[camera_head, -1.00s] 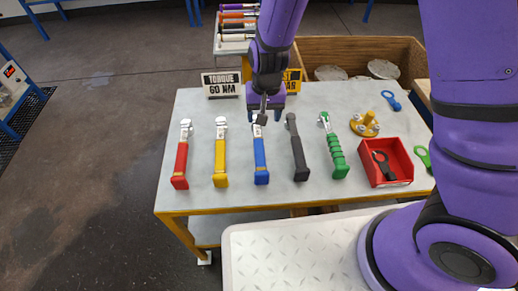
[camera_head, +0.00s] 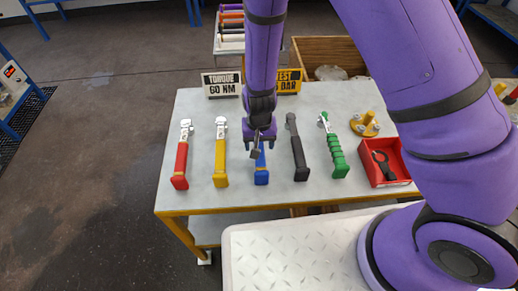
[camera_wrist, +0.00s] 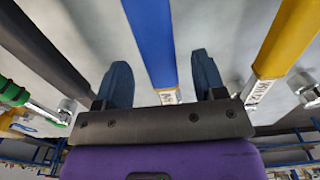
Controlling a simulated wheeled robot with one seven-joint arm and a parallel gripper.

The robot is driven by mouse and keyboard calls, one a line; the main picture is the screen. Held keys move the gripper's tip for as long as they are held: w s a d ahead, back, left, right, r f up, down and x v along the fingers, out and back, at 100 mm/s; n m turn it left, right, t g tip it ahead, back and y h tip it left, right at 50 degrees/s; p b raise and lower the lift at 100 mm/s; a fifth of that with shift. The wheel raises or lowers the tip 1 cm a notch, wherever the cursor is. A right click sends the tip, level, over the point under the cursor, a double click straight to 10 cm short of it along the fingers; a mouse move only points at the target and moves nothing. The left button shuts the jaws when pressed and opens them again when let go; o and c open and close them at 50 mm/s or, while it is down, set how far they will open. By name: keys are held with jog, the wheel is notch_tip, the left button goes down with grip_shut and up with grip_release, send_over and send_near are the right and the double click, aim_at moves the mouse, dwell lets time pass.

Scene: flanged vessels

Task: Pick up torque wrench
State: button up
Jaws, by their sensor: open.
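Several wrenches lie side by side on the table (camera_head: 200,199), handles toward its front edge. They have red (camera_head: 181,162), yellow (camera_head: 220,160), blue (camera_head: 261,176), black (camera_head: 298,155) and green ribbed (camera_head: 335,155) handles. My gripper (camera_head: 261,150) points down over the blue wrench and hides its head end. In the wrist view, my open gripper (camera_wrist: 160,62) has one finger on each side of the blue handle (camera_wrist: 150,30), with gaps between. I cannot tell how high the fingers are above the table.
The black (camera_wrist: 40,50) and yellow (camera_wrist: 285,40) wrenches flank the fingers. A red bin (camera_head: 389,175) holding a dark tool and a yellow flanged part (camera_head: 366,126) are at right. Signs (camera_head: 221,84) and a wooden crate (camera_head: 330,55) stand behind.

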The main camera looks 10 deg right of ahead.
aim_at(259, 146)
jog(key=shift+f, duration=1.65)
jog(key=c, duration=1.1)
